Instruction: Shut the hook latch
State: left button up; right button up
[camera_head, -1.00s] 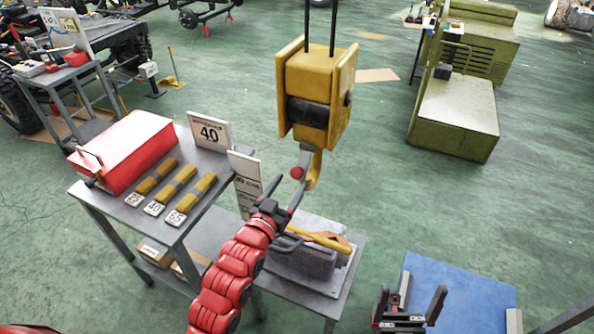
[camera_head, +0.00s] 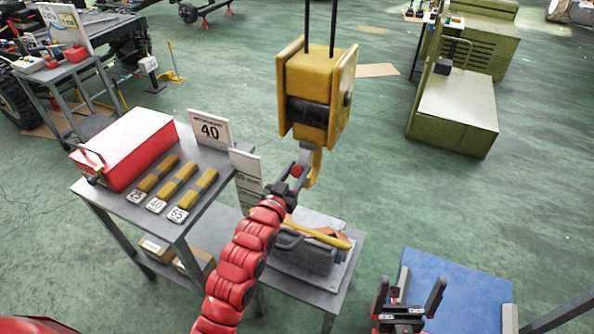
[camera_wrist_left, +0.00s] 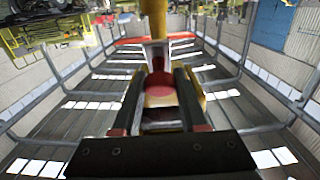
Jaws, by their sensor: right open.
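A yellow hook block (camera_head: 318,92) hangs from two dark rods. Its yellow hook (camera_head: 316,168) points down below it. A grey latch (camera_head: 305,154) with a red knob (camera_head: 297,170) sits at the hook's left side. My left gripper (camera_head: 293,172) is up at the knob, its fingers apart on either side of it. In the left wrist view the red knob (camera_wrist_left: 161,88) lies between the two dark fingers, with the grey latch (camera_wrist_left: 157,52) behind it. Whether the fingers touch the knob is unclear. My right gripper (camera_head: 411,296) is open and empty at the lower right.
A lower table (camera_head: 338,290) with a grey block stands under the hook. A blue surface (camera_head: 460,285) is at the lower right.

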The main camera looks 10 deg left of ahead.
pick_arm(q)
grip_shut()
dwell(1.0)
